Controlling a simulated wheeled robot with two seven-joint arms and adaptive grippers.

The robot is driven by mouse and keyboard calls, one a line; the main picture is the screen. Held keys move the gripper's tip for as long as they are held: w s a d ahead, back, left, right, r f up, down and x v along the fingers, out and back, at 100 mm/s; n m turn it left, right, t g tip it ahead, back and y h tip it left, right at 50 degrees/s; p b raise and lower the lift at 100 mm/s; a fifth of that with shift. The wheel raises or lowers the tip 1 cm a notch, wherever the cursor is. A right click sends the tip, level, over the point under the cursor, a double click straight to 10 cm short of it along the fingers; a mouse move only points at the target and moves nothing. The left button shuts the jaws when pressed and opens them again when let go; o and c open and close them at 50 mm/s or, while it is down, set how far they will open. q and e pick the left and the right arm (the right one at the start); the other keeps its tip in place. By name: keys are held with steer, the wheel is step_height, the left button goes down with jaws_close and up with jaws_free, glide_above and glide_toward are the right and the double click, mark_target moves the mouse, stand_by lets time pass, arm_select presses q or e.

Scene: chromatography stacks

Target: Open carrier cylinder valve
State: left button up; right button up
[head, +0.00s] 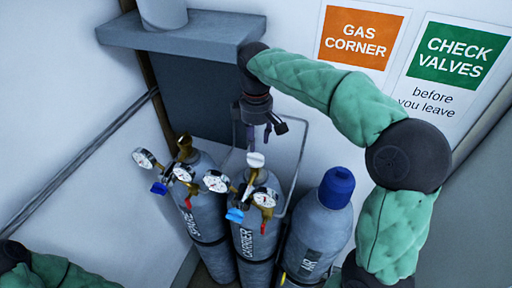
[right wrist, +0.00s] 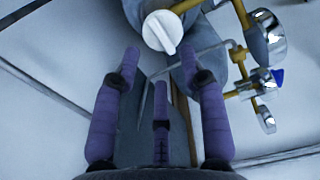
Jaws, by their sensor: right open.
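The carrier cylinder (head: 256,238) stands in the middle of the row, grey, with a "CARRIER" label. Its valve knob (head: 256,159) is white and sits on top; in the right wrist view the knob (right wrist: 162,32) is at the upper middle, with a raised bar across it. My right gripper (head: 262,138) hangs just above and behind the knob in the head view. Its purple fingers (right wrist: 160,75) are spread with nothing between them, and the knob shows just beyond their tips. Part of my left arm shows at the lower left of the head view, but its gripper does not.
The spare cylinder (head: 200,220) stands on the left and the air cylinder (head: 320,225) with a blue cap on the right. Gauges (head: 217,181) and a blue regulator knob (head: 235,215) crowd the carrier's front. A metal frame (head: 300,150) and a grey shelf (head: 185,35) are behind.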

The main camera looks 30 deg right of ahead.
mark_target(256, 155)
step_height(256, 155, up, 6)
stand_by(0.4)
steer(key=shift+r, duration=0.1)
